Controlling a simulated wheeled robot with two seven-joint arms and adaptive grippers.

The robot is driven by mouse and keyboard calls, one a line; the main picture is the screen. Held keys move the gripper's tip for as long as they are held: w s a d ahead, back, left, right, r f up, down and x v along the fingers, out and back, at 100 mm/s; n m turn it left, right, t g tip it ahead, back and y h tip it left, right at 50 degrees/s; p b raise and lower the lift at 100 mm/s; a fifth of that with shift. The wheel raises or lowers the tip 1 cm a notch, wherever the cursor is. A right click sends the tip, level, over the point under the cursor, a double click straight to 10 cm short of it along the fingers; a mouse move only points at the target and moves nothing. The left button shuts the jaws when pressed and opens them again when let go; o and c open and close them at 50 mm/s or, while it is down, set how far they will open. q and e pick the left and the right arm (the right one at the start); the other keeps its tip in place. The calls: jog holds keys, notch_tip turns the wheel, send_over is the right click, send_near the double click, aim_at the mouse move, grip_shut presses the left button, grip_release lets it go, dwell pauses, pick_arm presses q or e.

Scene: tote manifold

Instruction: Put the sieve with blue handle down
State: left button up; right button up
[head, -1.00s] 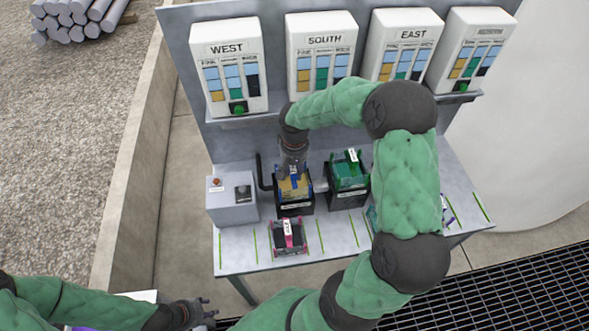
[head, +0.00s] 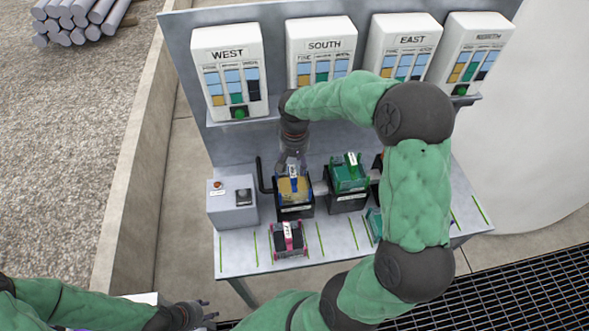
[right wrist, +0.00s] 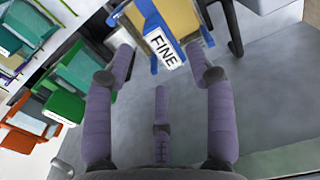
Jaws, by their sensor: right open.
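The sieve with blue handle (head: 301,186) has a tan mesh and sits in a black holder (head: 296,213) on the bench. In the right wrist view its blue handle (right wrist: 168,58) carries a white FINE label. My right gripper (head: 291,168) is just above the sieve. In the right wrist view its purple fingers (right wrist: 162,62) are spread on either side of the handle, with gaps between. My left gripper (head: 206,315) is low at the front left, away from the bench; its small fingers look apart and empty.
A green sieve (head: 349,176) sits in a black holder to the right. A pink-handled sieve (head: 288,240) lies in front. A grey control box (head: 231,203) stands to the left. White dispensers, such as WEST (head: 229,60), line the back. The bench's front left is clear.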

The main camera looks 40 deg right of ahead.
notch_tip(320, 180, up, 6)
jog(key=shift+r+p, duration=0.25)
jog(key=shift+p, duration=0.1)
dwell(0.8)
